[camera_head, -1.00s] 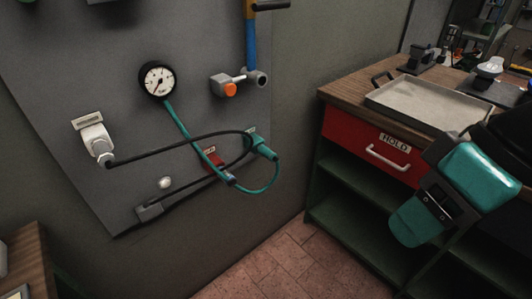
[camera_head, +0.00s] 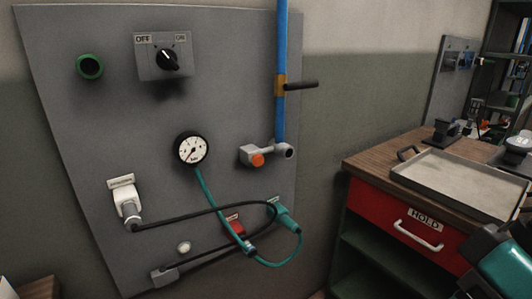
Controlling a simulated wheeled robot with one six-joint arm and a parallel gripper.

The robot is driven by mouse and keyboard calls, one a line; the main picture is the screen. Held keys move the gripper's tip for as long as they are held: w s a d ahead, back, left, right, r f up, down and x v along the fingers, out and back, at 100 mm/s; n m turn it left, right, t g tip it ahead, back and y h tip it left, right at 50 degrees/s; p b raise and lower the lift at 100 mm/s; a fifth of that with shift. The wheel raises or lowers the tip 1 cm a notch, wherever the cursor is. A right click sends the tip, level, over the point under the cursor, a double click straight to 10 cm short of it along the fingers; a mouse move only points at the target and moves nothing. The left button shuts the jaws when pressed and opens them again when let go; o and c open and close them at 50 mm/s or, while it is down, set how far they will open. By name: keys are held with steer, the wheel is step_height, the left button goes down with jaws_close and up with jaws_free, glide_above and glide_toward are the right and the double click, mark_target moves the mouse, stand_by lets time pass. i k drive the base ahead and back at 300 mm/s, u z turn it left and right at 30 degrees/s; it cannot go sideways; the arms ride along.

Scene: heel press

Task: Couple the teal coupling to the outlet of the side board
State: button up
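The teal coupling (camera_head: 285,217) is at the lower right of the grey side board (camera_head: 90,150), next to a small label. A teal hose (camera_head: 209,195) runs from the gauge (camera_head: 191,150) down and loops up to the coupling. The outlet (camera_head: 284,151) is a grey fitting with an orange button, at the foot of the blue pipe; its open end has nothing on it. The coupling is below the outlet and apart from it. Only a teal and black part of my arm shows at the bottom right; the gripper fingers are out of view.
A black cable (camera_head: 200,213) runs from a white plug (camera_head: 129,206) across the teal hose. A lever (camera_head: 300,85) sticks out from the blue pipe (camera_head: 281,55). At the right, a workbench (camera_head: 375,160) with a red HOLD drawer (camera_head: 400,222) carries a metal tray (camera_head: 455,153).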

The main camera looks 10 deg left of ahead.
mark_target(291, 225)
steer(key=u, duration=0.05)
steer(key=k, duration=0.5)
steer(key=z, duration=0.85)
steer(key=i, duration=1)
steer(key=u, duration=1.75)
